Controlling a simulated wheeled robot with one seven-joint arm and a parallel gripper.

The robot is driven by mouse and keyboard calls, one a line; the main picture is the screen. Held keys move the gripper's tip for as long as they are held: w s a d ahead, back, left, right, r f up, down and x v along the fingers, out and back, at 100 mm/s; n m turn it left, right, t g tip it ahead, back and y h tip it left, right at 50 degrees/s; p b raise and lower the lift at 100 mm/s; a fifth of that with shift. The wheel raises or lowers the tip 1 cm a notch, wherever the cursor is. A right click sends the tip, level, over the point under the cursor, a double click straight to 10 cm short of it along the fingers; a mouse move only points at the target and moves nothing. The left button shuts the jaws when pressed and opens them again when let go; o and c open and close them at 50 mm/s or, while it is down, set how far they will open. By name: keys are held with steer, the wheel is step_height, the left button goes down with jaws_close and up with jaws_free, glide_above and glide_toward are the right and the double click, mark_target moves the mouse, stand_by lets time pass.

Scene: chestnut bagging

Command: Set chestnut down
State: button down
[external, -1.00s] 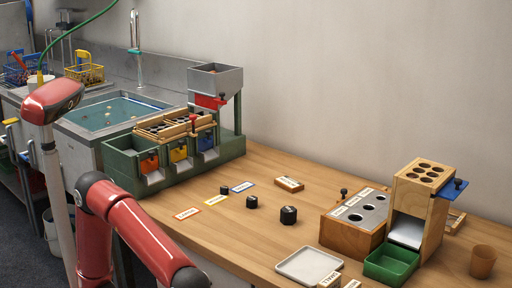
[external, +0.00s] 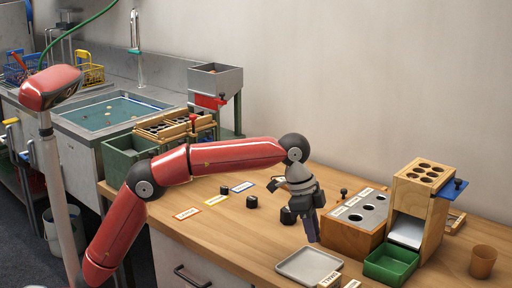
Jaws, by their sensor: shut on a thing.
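My gripper (external: 313,236) points down over the wooden table (external: 250,242), just behind the pale tray and left of the wooden box with round holes. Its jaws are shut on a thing. The chestnut is too small or hidden behind the fingers to make out. The pale tray (external: 308,266) is at the table's front edge and looks empty. The wooden box with round holes (external: 349,239) stands to the right of my gripper.
A green bin (external: 391,265) sits before a wooden tower (external: 421,192) at right, with a brown cup (external: 483,261) beyond. Green bins with a wooden rack (external: 172,124) are at back left.

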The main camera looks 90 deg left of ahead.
steer(key=a+r, duration=0.3)
steer(key=a, duration=0.6)
steer(key=w+a+f+n, duration=0.1)
steer(key=a+f+n, duration=0.1)
steer(key=w+a+f+n+y+b, duration=0.1)
steer(key=a+f, duration=0.1)
steer(key=a+f+n, duration=0.1)
steer(key=a+n, duration=0.1)
steer(key=shift+w+f+n+y, duration=0.3)
steer(key=shift+w+f, duration=0.1)
steer(key=shift+f+b, duration=0.7)
steer(key=shift+f, duration=1.2)
steer(key=c, duration=1.3)
jaws_free()
steer(key=shift+f, duration=0.1)
steer(key=shift+o, duration=0.2)
steer(key=p+v, duration=0.3)
steer(key=v, duration=0.9)
